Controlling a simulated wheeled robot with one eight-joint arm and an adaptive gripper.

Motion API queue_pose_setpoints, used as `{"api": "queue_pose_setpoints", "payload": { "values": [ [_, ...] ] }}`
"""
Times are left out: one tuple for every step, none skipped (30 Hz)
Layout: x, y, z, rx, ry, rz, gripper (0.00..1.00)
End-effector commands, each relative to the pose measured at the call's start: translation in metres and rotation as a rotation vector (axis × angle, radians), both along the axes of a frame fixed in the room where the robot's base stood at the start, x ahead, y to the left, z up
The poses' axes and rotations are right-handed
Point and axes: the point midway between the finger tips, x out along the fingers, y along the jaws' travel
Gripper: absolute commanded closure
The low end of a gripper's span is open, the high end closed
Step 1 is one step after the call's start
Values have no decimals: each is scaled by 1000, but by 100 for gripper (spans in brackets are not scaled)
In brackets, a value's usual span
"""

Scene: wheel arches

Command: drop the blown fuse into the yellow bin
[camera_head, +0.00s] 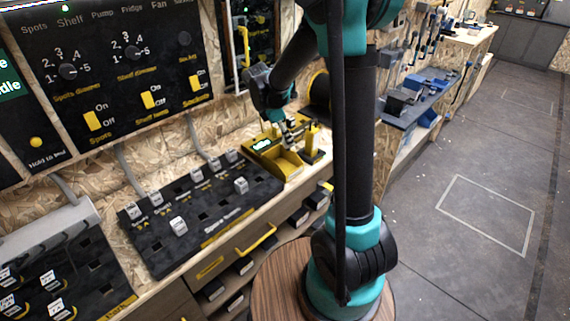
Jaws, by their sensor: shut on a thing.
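My gripper (291,137) is small in the head view, at the back end of the bench, pointing down over a yellow box. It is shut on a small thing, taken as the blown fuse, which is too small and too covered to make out. The yellow box has an open tray (289,167) at its front, which looks like the yellow bin, and a green lit display (262,145) at its left. The gripper is above or just behind the tray; I cannot tell the exact height.
A black fuse board (205,215) with several pale fuses and empty slots lies left of the yellow box. A yellow post (312,137) on a black base stands close right of the gripper. A yellow drawer handle (256,240) is below. The floor (480,150) at right is clear.

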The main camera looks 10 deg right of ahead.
Motion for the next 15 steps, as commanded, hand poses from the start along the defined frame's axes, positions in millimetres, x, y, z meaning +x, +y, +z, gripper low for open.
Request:
{"api": "queue_pose_setpoints", "payload": {
  "values": [
    [1, 0, -5, 0, 0, 0, 100],
    [1, 0, -8, 0, 0, 0, 100],
    [1, 0, -12, 0, 0, 0, 100],
    [1, 0, -15, 0, 0, 0, 100],
    [1, 0, -19, 0, 0, 0, 100],
    [0, 0, -24, 0, 0, 1, 100],
    [1, 0, -27, 0, 0, 1, 100],
    [1, 0, -30, 0, 0, 1, 100],
    [1, 0, -34, 0, 0, 1, 100],
    [1, 0, -37, 0, 0, 1, 100],
    [1, 0, -40, 0, 0, 1, 100],
    [1, 0, -43, 0, 0, 1, 100],
    [1, 0, -45, 0, 0, 1, 100],
    [1, 0, -47, 0, 0, 1, 100],
    [1, 0, -49, 0, 0, 1, 100]
  ]
}}
